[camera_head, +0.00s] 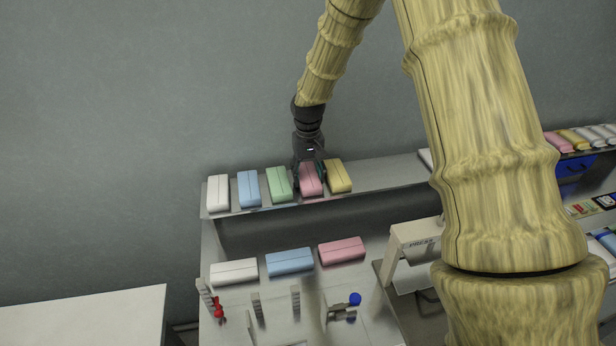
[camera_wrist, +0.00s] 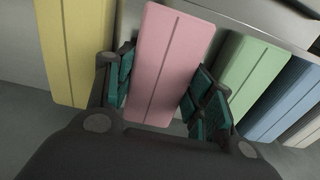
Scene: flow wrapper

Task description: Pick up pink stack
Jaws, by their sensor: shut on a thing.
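The pink stack (camera_head: 311,181) lies on the upper shelf in the head view, between the green stack (camera_head: 279,184) and the yellow stack (camera_head: 338,176). My gripper (camera_head: 309,176) is over it, with a finger on each side. In the wrist view the pink stack (camera_wrist: 168,65) stands between the teal finger pads of my gripper (camera_wrist: 163,98), which is shut on it. Whether the stack has left the shelf cannot be told. A second pink stack (camera_head: 341,251) lies on the lower surface in the head view.
White (camera_head: 218,193) and blue (camera_head: 249,188) stacks stand left on the upper shelf (camera_head: 390,172). The yellow (camera_wrist: 75,50) and green (camera_wrist: 252,75) stacks flank my fingers closely. A white machine part (camera_head: 410,240) stands at lower right. Space above the shelf row is clear.

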